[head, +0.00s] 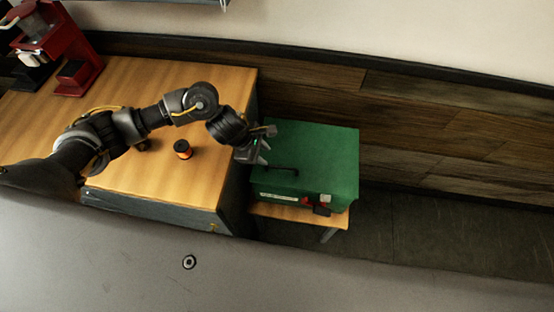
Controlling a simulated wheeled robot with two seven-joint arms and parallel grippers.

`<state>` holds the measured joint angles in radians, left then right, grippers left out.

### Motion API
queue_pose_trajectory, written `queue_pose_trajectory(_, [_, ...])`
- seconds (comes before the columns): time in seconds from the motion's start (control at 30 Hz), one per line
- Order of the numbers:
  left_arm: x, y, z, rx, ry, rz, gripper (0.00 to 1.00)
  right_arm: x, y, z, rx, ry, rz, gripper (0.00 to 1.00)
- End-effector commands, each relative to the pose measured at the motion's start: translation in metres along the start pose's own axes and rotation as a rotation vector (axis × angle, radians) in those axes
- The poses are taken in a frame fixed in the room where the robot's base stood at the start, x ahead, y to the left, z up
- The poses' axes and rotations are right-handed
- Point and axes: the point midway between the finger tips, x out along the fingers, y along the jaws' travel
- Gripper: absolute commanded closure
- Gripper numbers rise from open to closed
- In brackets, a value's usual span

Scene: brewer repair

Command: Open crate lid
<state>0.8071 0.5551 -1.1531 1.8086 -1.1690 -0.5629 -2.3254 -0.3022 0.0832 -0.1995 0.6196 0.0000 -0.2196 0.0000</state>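The green crate (325,150) stands on a small wooden table to the right of the counter. Its lid looks shut, with a dark handle (283,169) on the near left part of the top. Red and dark parts, perhaps a latch (322,203), show at the front right edge. My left gripper (263,156) is over the crate's left side, left of the handle. Its fingers look apart with nothing between them. Whether it touches the crate I cannot tell. My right gripper is out of view.
The wooden counter (205,95) lies under my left arm, holding a small black-and-orange spool (183,149) and a red machine (62,45) at the far left. The small table (275,211) stands close to the counter's end. Open floor (420,225) lies to the right.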

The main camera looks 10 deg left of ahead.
Motion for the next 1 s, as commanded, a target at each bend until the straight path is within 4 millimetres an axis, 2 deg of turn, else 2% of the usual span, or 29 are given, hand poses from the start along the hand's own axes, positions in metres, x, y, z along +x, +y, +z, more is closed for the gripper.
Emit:
queue_pose_trajectory(0.1, [0.015, -0.002, -0.002, -0.007, 0.002, -0.003, 0.67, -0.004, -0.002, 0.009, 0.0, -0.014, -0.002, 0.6])
queue_pose_trajectory(0.2, [0.034, -0.001, -0.001, -0.009, 0.001, -0.003, 0.67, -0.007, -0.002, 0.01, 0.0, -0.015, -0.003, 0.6])
queue_pose_trajectory(0.4, [0.072, -0.002, 0.0, -0.005, 0.001, -0.004, 0.67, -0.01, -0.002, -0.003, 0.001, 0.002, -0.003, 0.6])
queue_pose_trajectory(0.53, [0.089, -0.001, 0.001, -0.004, 0.001, -0.002, 0.67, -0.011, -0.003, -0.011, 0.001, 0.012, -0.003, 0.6])
queue_pose_trajectory(0.7, [0.101, 0.0, 0.001, 0.0, 0.001, -0.001, 0.67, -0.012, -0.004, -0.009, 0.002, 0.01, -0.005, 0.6])
queue_pose_trajectory(1.0, [0.103, 0.0, 0.0, 0.001, 0.0, 0.0, 0.67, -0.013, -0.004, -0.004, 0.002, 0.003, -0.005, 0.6])
